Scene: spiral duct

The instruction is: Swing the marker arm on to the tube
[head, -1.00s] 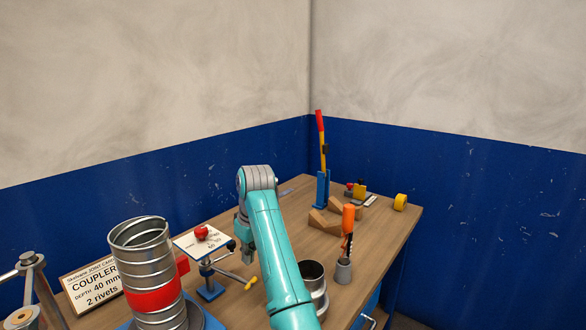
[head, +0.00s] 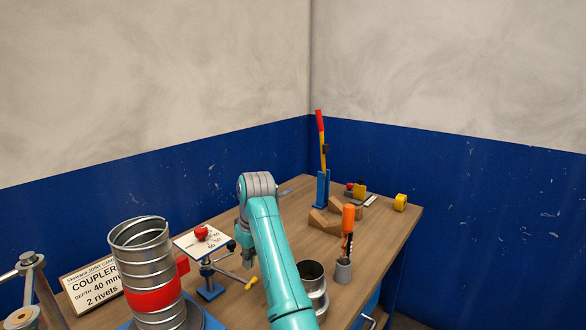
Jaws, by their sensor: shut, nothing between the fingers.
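The tube (head: 152,265) is a ribbed grey metal spiral duct standing upright at the lower left, with a red band around it. Just right of it is a blue stand (head: 209,290) with what looks like the marker arm (head: 232,275), a thin bar with a yellow end. A red piece (head: 183,264) is beside the tube's right side, and a black knob (head: 231,245) is near the stand. My gripper (head: 247,265) points down just right of the knob, shut and empty. My arm partly hides it, and I cannot tell whether it touches the knob.
A coupler card (head: 92,288) stands left of the tube. A white dial plate with a red knob (head: 201,233) is behind the stand. A metal collar (head: 312,280), a cup with an orange-handled tool (head: 343,270) and a blue lever press (head: 323,188) are to the right.

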